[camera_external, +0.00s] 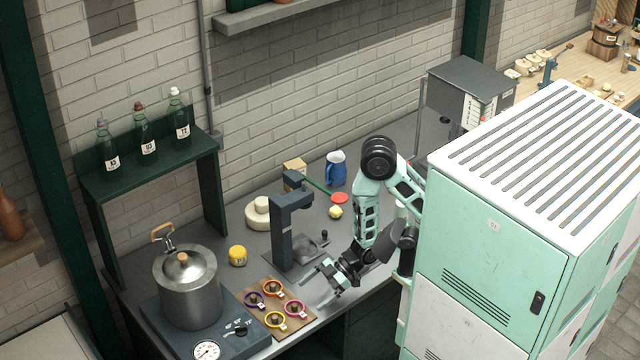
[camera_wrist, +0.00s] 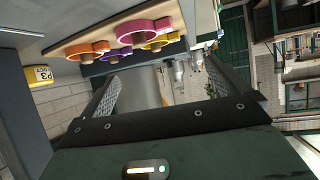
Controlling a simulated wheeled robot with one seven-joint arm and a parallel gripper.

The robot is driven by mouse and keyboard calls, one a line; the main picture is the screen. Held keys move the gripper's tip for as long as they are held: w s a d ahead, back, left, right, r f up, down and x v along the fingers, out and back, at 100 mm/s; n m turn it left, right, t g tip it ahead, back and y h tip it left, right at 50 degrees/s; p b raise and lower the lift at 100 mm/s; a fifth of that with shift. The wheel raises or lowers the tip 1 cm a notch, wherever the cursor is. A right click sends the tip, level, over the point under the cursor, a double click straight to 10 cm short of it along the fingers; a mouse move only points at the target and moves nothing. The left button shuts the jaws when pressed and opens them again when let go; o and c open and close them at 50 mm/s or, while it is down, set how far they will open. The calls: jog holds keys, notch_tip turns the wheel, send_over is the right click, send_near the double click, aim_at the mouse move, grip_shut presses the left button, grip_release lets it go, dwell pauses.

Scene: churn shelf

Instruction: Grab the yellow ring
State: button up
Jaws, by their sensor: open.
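The yellow ring (camera_external: 275,320) is at the front corner of a brown board (camera_external: 291,324) on the dark worktop, and it also shows in the wrist view (camera_wrist: 163,42). An orange ring (camera_external: 273,286), a purple ring (camera_external: 253,299) and a pink ring (camera_external: 296,308) share the board. In the wrist view the rings appear along the upper edge, beyond the fingertips. My gripper (camera_external: 331,280) is open and empty, to the right of the board in the external view and apart from the rings. The pink ring (camera_wrist: 150,27) is between it and the yellow one.
A dark press-like stand (camera_external: 285,220) rises behind the board. A steel pot (camera_external: 188,285) stands on a dark unit with a gauge (camera_external: 207,350) at left. A yellow jar (camera_external: 237,256) stands behind the board. A mint cabinet (camera_external: 490,240) is close at right.

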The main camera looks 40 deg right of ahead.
aim_at(283, 324)
jog(key=shift+a+f+b, duration=0.1)
jog(key=shift+f+b, duration=0.3)
jog(key=shift+b, duration=0.15)
jog(key=shift+a+f+b, duration=0.1)
jog(key=shift+a+b, duration=0.05)
jog(key=shift+b, duration=0.4)
jog(key=x, duration=0.6)
jog(key=shift+a+r, duration=0.1)
jog(key=shift+r, duration=0.2)
jog(key=shift+p+x, duration=1.1)
jog(key=shift+x, duration=1.9)
jog(key=shift+a+r, duration=0.1)
jog(key=shift+r, duration=0.05)
jog(key=c, duration=1)
jog(key=shift+o, duration=0.2)
